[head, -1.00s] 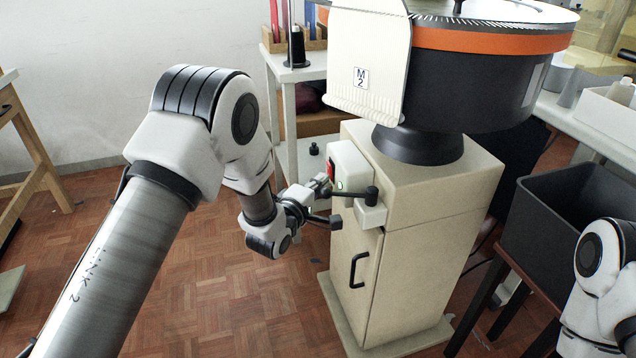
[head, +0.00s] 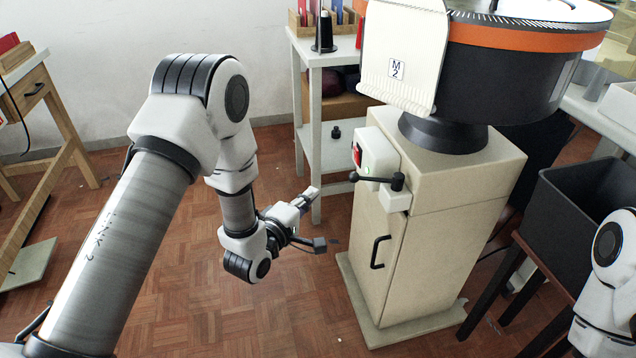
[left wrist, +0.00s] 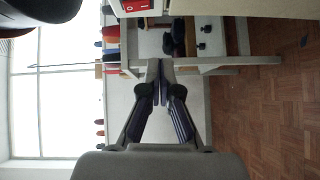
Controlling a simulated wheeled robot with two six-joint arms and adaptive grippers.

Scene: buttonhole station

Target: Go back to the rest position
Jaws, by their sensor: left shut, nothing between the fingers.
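My left gripper (head: 312,192) is in the middle of the head view, in the air over the parquet floor. It is left of the cream machine cabinet (head: 440,235) and apart from its control box. In the left wrist view its fingers (left wrist: 160,68) are together with nothing between them. My right arm shows only in part at the right edge of the head view, and its gripper is out of the picture.
The control box (head: 378,158) has a red switch, a green light and a black lever (head: 382,179). A round machine with an orange band (head: 520,38) tops the cabinet. A black bin (head: 580,200) stands at right, a white shelf table (head: 312,120) behind.

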